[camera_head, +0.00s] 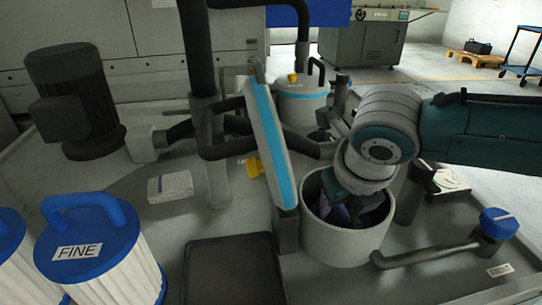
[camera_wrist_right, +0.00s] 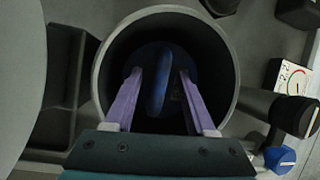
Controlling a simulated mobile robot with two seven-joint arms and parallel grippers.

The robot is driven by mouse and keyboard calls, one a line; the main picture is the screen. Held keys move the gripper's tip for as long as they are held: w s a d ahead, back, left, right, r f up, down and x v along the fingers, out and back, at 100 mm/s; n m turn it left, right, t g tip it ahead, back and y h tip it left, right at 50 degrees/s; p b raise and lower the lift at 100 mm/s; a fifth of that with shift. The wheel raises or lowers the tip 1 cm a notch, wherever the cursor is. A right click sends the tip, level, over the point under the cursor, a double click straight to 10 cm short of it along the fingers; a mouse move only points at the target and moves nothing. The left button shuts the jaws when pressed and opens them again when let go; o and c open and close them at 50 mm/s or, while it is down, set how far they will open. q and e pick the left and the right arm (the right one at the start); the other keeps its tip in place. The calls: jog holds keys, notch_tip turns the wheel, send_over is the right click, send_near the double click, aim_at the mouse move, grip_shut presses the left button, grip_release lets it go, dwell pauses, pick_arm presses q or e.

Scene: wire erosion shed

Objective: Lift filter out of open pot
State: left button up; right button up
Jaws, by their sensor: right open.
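The open pot (camera_head: 345,245) is a light grey cylinder right of centre in the head view; its round rim also shows in the wrist view (camera_wrist_right: 103,75). Its lid (camera_head: 268,135), grey with a blue edge, stands upright on the pot's left. Inside the dark pot, the wrist view shows the filter's blue handle (camera_wrist_right: 157,85); the rest of the filter is hidden in shadow. My right gripper (camera_wrist_right: 161,73) reaches down into the pot from above, its two purple fingers open, one on each side of the handle with gaps. My left gripper is not in view.
Filters with blue tops, one marked FINE (camera_head: 92,245), stand at the left. A dark tray (camera_head: 235,270) lies left of the pot. A closed pot (camera_head: 302,103) and black pipes stand behind. A pipe with a blue valve cap (camera_head: 499,222) and a gauge (camera_head: 450,180) are to the right.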

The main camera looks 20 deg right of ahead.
jog(key=shift+c, duration=0.2)
grip_shut()
dwell(1.1)
jog(key=shift+a+r, duration=0.1)
jog(key=shift+r, duration=0.05)
